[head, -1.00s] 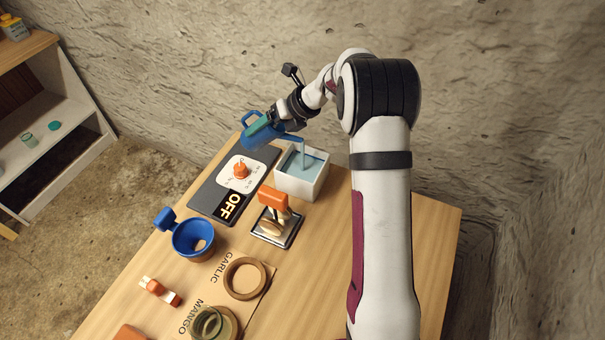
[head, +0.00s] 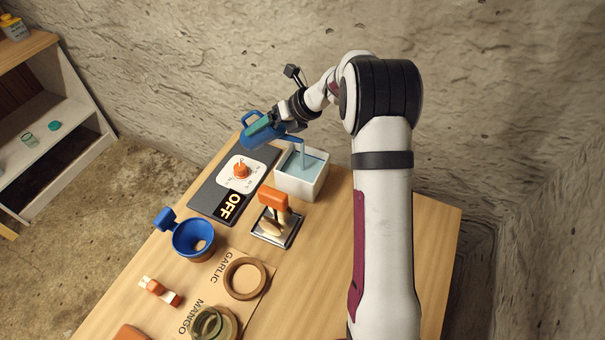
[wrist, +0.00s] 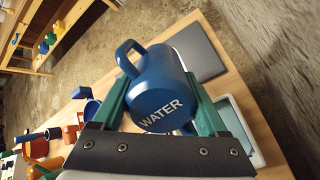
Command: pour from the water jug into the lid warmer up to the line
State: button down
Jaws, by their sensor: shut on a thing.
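The blue water jug (head: 258,136) is tilted, its spout pointing right over the lid warmer, a white square tub (head: 301,187). A thin stream falls from the spout into the pale blue water (head: 303,165) in the tub. My gripper (head: 270,131) is shut on the jug above the far end of the table. In the wrist view the jug (wrist: 158,85), marked WATER, sits between the green fingers of my gripper (wrist: 160,100). The tub's rim shows at the right there, partly hidden by a finger. I cannot make out the fill line.
A dark hotplate (head: 208,194) with an orange knob and an OFF label lies left of the tub. A tray with an orange-handled tool (head: 273,205), a blue funnel (head: 193,238) and wooden rings (head: 245,278) stand nearer. The table's right side is clear.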

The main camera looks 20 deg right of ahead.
dwell(0.4)
jog(key=shift+a+r+g+h, duration=0.1)
jog(key=shift+g+h, duration=0.2)
jog(key=shift+r+g+h, duration=0.1)
jog(key=shift+g+h, duration=0.4)
jog(key=shift+h, duration=0.1)
jog(key=shift+g+h, duration=0.3)
jog(key=shift+h, duration=0.2)
